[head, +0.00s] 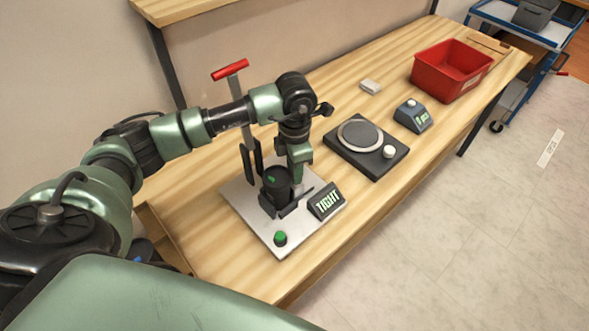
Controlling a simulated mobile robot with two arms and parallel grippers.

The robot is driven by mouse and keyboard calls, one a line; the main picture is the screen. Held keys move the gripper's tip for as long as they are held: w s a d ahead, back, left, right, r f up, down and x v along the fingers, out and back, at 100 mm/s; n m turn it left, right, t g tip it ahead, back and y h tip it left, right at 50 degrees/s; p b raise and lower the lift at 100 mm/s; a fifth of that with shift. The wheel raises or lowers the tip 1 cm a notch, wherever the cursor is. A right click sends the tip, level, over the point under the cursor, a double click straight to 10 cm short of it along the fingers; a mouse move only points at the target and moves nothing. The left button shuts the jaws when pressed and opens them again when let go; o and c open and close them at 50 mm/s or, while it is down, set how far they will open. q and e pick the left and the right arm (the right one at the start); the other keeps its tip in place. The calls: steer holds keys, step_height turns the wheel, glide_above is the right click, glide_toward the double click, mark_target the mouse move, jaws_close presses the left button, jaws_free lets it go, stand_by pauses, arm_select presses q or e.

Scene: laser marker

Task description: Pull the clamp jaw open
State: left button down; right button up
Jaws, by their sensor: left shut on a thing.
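The marking fixture has a grey metal base plate (240,198) on the wooden bench. A black cylinder (275,188) with a small green mark stands upright in the dark clamp on it. The dark clamp jaw (291,207) shows low at the cylinder's right side. A small display (326,201) on the plate reads "TIGHT". My left gripper (297,176) points down just right of the cylinder and is shut on the clamp jaw. The exact contact is small and partly hidden. My right gripper is not in view.
A lever with a red handle (230,69) rises behind the clamp, close to my left forearm. A green button (280,238) sits at the plate's front corner. To the right are a black scale (384,161), a blue-grey device (413,117) and a red bin (451,71).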

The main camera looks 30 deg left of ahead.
arm_select(q)
steer(key=shift+w+d+b, duration=0.2)
steer(key=shift+w+b, duration=0.5)
steer(key=shift+w+r, duration=0.15)
steer(key=c, duration=1.3)
jaws_free()
steer(key=shift+d, duration=0.1)
steer(key=shift+o, duration=0.5)
steer(key=shift+w, duration=0.1)
step_height(320, 180, up, 8)
steer(key=b, duration=0.1)
steer(key=shift+f, duration=0.2)
steer(key=shift+d, duration=0.15)
